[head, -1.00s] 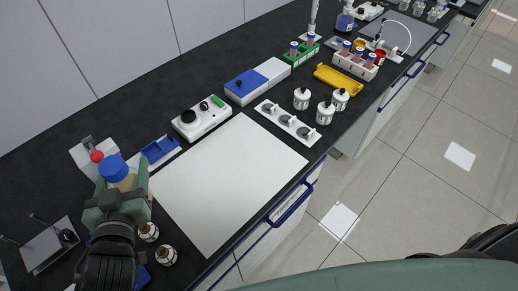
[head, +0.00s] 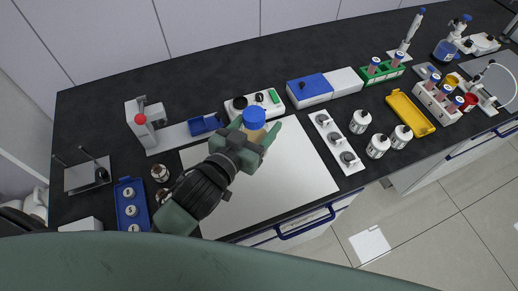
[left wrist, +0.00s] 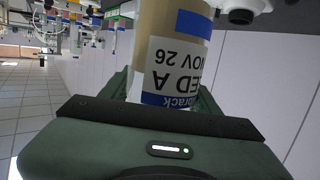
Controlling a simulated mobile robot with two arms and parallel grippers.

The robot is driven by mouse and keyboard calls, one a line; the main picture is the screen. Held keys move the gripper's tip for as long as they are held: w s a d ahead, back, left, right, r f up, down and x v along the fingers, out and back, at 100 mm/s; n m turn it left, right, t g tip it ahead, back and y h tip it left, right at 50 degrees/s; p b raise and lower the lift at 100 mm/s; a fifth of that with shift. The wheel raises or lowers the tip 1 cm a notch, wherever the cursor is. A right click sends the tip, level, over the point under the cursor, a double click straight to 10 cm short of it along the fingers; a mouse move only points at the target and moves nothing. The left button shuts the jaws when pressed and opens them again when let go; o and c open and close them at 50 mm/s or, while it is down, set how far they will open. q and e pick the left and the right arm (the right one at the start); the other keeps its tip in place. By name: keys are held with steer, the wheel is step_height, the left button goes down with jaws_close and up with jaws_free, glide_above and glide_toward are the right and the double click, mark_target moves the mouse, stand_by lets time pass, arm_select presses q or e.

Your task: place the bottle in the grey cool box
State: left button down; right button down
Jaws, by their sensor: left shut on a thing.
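The bottle (head: 254,118) has a blue cap and a tan body. My left gripper (head: 252,138) is shut around its body and holds it above the white mat (head: 290,175) in the head view. In the left wrist view the bottle (left wrist: 172,50) fills the space between the fingers, and its blue and white label appears upside down. The gripper hides the bottle's lower part in the head view. I cannot make out a grey cool box in either view. My right gripper is not in view.
Behind the mat are a white device (head: 240,104) and a blue-lidded white box (head: 308,87). A white strip with knobs (head: 337,139), several white bottles (head: 377,146) and a yellow tray (head: 409,112) stand right. A blue tray (head: 131,190) lies left. The dark rear counter is clear.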

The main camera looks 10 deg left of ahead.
arm_select(q)
step_height(320, 180, down, 11)
steer(key=shift+w+d+r, duration=0.1)
stand_by(0.3)
steer(key=shift+c, duration=1.9)
jaws_free()
steer(key=shift+f, duration=0.25)
